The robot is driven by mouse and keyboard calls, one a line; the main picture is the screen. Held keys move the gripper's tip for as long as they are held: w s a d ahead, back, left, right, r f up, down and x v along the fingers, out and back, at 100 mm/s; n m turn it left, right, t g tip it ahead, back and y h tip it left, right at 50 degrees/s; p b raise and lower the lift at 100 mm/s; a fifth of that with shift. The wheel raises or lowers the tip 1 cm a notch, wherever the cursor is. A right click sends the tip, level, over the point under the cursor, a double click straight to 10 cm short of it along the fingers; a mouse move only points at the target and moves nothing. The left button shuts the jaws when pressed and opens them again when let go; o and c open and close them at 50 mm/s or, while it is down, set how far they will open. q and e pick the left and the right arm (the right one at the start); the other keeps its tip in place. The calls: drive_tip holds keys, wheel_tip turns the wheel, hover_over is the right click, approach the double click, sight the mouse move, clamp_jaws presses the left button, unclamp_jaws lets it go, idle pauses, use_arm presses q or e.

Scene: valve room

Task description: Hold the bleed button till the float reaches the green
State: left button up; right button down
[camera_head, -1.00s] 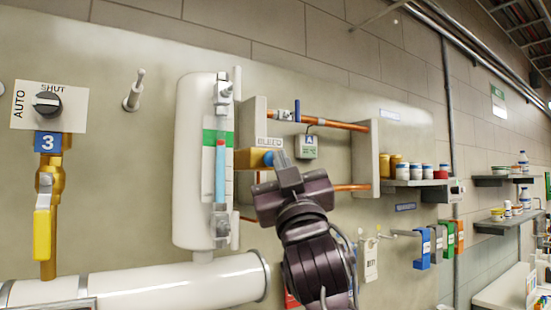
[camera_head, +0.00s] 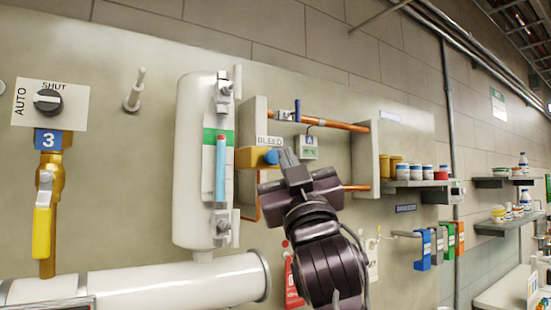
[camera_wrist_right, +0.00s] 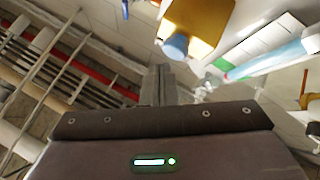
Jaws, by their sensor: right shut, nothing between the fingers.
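The blue bleed button (camera_head: 271,157) sticks out of a brass block (camera_head: 252,158) under the BLEED label; it also shows in the right wrist view (camera_wrist_right: 175,46). My right gripper (camera_head: 289,158) is shut and empty, just right of the button. Its fingertips (camera_wrist_right: 159,70) look slightly apart from the button in the wrist view. The sight glass on the white vessel (camera_head: 192,180) holds a blue column (camera_head: 220,175). The red float (camera_head: 221,139) tops it, level with the lower part of the green band (camera_head: 209,136). My left gripper is out of view.
A selector knob (camera_head: 47,100) and yellow-handled valve (camera_head: 42,232) are at left. A copper pipe (camera_head: 335,125) runs above my right gripper. Coloured holders (camera_head: 422,250) and shelves with jars stand to the right.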

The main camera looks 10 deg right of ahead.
drive_tip(key=s, duration=0.1)
drive_tip(key=s+d+b, duration=0.1)
drive_tip(key=s, duration=0.2)
drive_tip(key=shift+s+d, duration=0.3)
drive_tip(key=shift+d, duration=0.05)
idle(1.4)
